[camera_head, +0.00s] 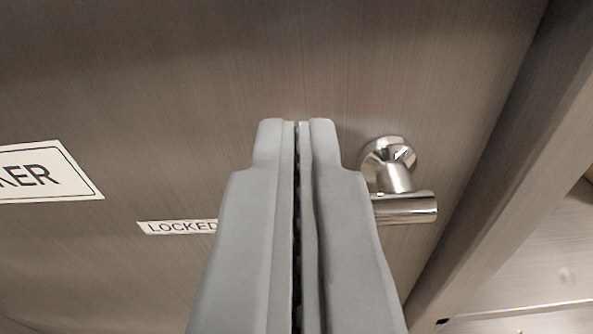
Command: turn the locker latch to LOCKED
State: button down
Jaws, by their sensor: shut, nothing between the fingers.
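The locker latch (405,207) is a shiny metal lever on a round mount, on the brushed-metal locker door (170,100). Its bar lies roughly level in the picture, and its left end is hidden behind my gripper. My gripper (297,125) is shut and empty, in the middle of the view, with its fingertips to the left of the latch mount. I cannot tell whether it touches the latch. A white label reading LOCKED (178,227) is on the door to the left of my gripper, its right end covered.
A larger white sign ending in KER (42,172) is at the left edge. A raised metal frame edge (500,190) runs diagonally to the right of the latch. A lighter metal surface (545,260) shows beyond it. The door above my fingertips is bare.

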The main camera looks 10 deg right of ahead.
jog(key=r+v, duration=0.1)
jog(key=v, duration=0.9)
jog(key=shift+s, duration=0.1)
jog(key=s+a+r+n+y, duration=0.1)
jog(key=s+a+r+y, duration=0.1)
jog(key=s+a+r, duration=0.55)
jog(key=s+a+r+n+y, duration=0.1)
jog(key=s+a+r, duration=0.1)
jog(key=s+r, duration=1)
jog(key=s+a+r, duration=0.1)
jog(key=s+r, duration=0.3)
jog(key=s, duration=0.3)
jog(key=s+a+r+n+y, duration=0.1)
jog(key=s+a+r, duration=0.1)
jog(key=s+r, duration=0.2)
jog(key=s+a+r+n, duration=0.1)
jog(key=s+r, duration=0.3)
jog(key=s, duration=0.6)
jog(key=shift+s+a+r+t+y, duration=0.3)
jog(key=shift+a+y, duration=0.1)
jog(key=shift+a, duration=0.25)
